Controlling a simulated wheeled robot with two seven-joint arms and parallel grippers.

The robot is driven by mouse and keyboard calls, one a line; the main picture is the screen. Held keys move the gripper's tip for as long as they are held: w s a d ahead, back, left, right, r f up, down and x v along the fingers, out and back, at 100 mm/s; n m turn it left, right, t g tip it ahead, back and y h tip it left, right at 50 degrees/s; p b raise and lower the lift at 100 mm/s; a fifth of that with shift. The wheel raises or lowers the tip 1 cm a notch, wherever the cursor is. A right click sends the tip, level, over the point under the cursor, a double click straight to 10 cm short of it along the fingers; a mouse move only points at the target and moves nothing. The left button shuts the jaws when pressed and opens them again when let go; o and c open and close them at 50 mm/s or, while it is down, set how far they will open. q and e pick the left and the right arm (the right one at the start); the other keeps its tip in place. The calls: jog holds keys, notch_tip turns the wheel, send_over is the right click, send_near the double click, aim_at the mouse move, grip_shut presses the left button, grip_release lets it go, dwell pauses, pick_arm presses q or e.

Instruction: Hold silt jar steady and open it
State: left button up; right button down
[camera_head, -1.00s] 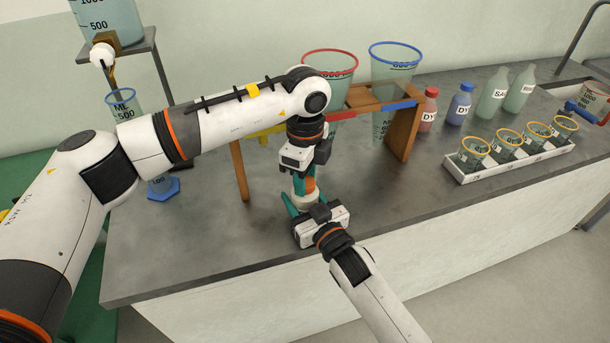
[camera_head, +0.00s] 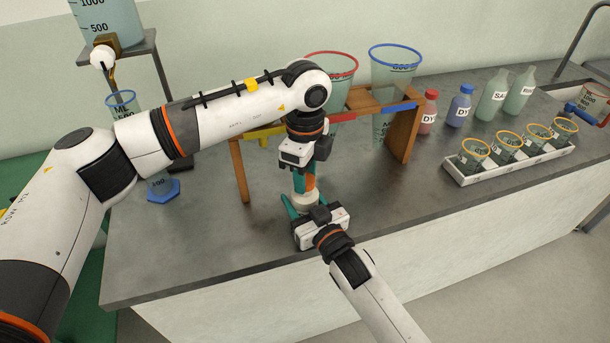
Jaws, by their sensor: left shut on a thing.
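The silt jar (camera_head: 306,201) stands upright near the bench's front edge, mostly hidden by my grippers. Its pale body shows below an orange part that looks like its lid (camera_head: 310,182). My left gripper (camera_head: 303,184) points straight down from above, its teal fingers shut on the orange part. My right gripper (camera_head: 301,206) reaches in low from the front, with a teal finger showing at the jar's left side. Its other finger is hidden, so I cannot tell how firmly it closes on the body.
A wooden rack (camera_head: 403,135) with a red-rimmed and a blue-rimmed funnel stands behind. Dye bottles (camera_head: 428,112) and a white tray (camera_head: 510,166) of several beakers are to the right. A blue-footed cylinder (camera_head: 163,190) stands left. The bench (camera_head: 400,220) is clear right of the jar.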

pick_arm(q)
jog(key=shift+r, duration=0.45)
jog(key=shift+r, duration=2)
pick_arm(e)
jog(key=c, duration=0.5)
grip_release()
jog(key=shift+s, duration=0.1)
